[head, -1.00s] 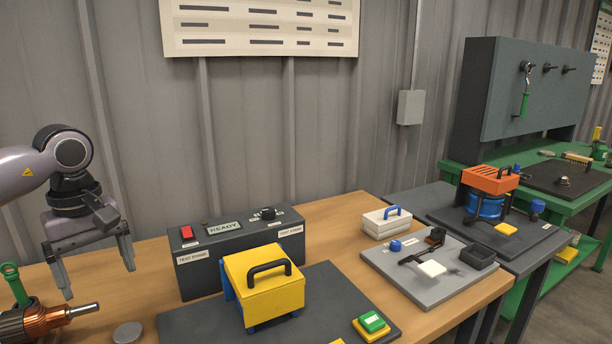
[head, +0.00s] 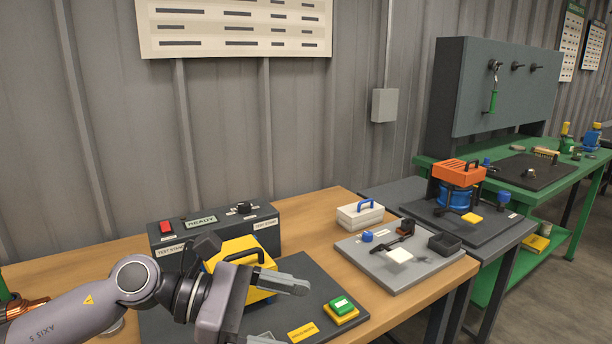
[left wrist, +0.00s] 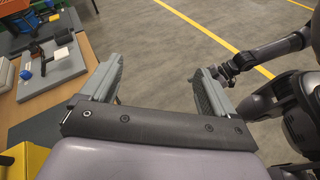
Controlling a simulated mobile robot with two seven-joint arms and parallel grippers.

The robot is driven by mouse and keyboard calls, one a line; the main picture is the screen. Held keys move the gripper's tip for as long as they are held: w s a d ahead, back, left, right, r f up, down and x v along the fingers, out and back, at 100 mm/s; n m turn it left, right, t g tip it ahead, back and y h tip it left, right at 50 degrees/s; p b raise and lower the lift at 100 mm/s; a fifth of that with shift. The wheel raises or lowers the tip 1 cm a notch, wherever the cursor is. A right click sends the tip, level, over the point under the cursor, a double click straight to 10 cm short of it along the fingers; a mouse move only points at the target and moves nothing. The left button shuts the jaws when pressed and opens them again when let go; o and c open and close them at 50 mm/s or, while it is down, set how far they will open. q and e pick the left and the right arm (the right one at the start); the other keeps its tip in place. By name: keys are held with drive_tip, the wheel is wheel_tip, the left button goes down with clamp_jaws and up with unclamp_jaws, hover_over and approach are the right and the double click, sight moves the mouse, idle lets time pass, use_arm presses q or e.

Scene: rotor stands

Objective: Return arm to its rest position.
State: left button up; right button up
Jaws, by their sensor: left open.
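My left gripper (head: 290,314) is open and empty in the head view, in front of the yellow box and above the dark mat. Its fingers point to the right, roughly level. In the left wrist view the left gripper (left wrist: 158,66) has its two fingers wide apart, with only floor between them. My left arm reaches in from the lower left and hides part of the yellow box (head: 232,246) and of the copper rotor (head: 22,306). At the right of the left wrist view is my right arm; its gripper end (left wrist: 222,74) is small and partly hidden, its jaws unclear.
The test stand (head: 225,230) stands behind the yellow box. A green button (head: 342,304) sits on the dark mat (head: 300,268) close to my fingers. A grey plate (head: 390,275) with small parts lies farther right. Floor is open beyond the table edge.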

use_arm(q)
wheel_tip(320, 180, up, 6)
drive_tip(key=w+n+t+h, duration=0.25)
drive_tip(key=n+t, duration=1.15)
drive_tip(key=n, duration=0.7)
drive_tip(key=a+f+n+t+y, duration=0.3)
drive_tip(key=a+f+n+y, duration=0.9)
drive_tip(key=n, duration=0.8)
drive_tip(key=s+a+f+n+g+y, duration=0.55)
drive_tip(key=s+f+n, duration=0.2)
drive_tip(key=f, duration=0.35)
drive_tip(key=s+a+f+n+g, duration=0.1)
drive_tip(key=s+f+n+g, duration=0.25)
drive_tip(key=s, duration=0.45)
drive_tip(key=s+a+f+n+g, duration=0.25)
drive_tip(key=s+f+g, duration=0.25)
drive_tip(key=s, duration=0.3)
drive_tip(key=w+d+f+t+h, duration=0.2)
drive_tip(key=w+d+f+t, duration=0.1)
drive_tip(key=w+f+t, duration=0.3)
drive_tip(key=shift+w+d+f+t, duration=0.35)
drive_tip(key=shift+f+t, duration=0.25)
drive_tip(key=shift+f, duration=0.8)
